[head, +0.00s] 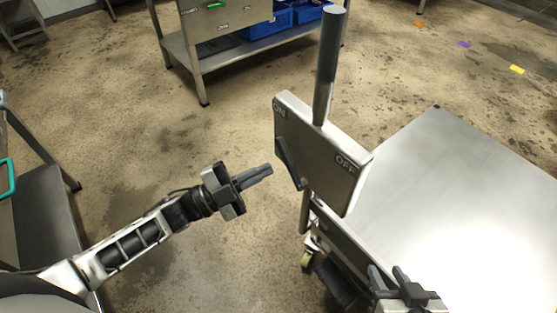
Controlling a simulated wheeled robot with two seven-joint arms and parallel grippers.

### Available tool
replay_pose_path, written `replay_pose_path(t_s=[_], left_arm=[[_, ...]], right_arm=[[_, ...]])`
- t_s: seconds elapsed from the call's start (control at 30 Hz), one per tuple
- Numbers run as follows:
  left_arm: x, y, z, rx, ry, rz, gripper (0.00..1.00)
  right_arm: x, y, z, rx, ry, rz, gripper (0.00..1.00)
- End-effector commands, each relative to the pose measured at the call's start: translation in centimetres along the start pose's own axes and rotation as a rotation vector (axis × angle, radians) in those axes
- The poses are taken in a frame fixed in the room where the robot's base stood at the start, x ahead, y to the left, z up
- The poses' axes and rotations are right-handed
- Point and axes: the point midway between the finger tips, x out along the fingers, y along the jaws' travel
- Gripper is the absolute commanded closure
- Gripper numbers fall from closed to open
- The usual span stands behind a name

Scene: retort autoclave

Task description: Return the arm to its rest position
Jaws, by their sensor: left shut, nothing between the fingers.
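My left arm comes in from the left, and its gripper (258,175) is shut and empty. Its fingertips point right, towards the grey switch panel (325,160) marked ON and OFF. A dark lever (288,163) sits on the panel's face, slanting from upper left to lower right. A small gap shows between the fingertips and the lever in the picture. My right gripper (390,272) is at the bottom right, in front of the metal table. Its two fingers stand apart with nothing seen between them. The rest of the right arm is out of view.
The panel is on a post (328,65) beside a bare metal table (460,190). A workbench (230,49) with blue bins (268,23) stands at the back. A dark cart (45,215) is at the left edge. The floor around my left forearm is clear.

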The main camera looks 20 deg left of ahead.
Motion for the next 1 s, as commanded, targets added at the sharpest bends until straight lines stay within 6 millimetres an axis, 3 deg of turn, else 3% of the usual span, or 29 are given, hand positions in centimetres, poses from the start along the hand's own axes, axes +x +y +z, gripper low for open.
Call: replay_pose_path(t_s=[0.1,0.23,0.63,0.8,1.0], left_arm=[[-2.0,0.1,0.1,-0.001,-0.001,0.002,1.0],[-3.1,0.0,0.0,0.0,0.001,0.0,1.0],[-2.8,0.6,-0.4,-0.064,-0.064,-0.04,1.0],[-2.3,3.0,-1.2,-0.337,-0.345,-0.167,1.0],[-5.0,6.7,-2.8,-0.744,-0.734,-0.263,1.0]], right_arm=[[0.0,-0.1,-0.4,0.003,0.013,-0.003,0.64],[-0.1,-0.1,-0.5,0.007,0.015,-0.004,0.64],[-0.3,-0.2,-0.3,0.011,0.006,-0.004,0.64],[-0.6,-0.2,-0.5,0.006,0.001,0.0,0.64],[-0.8,-0.1,-0.6,-0.001,-0.006,0.004,0.64]])
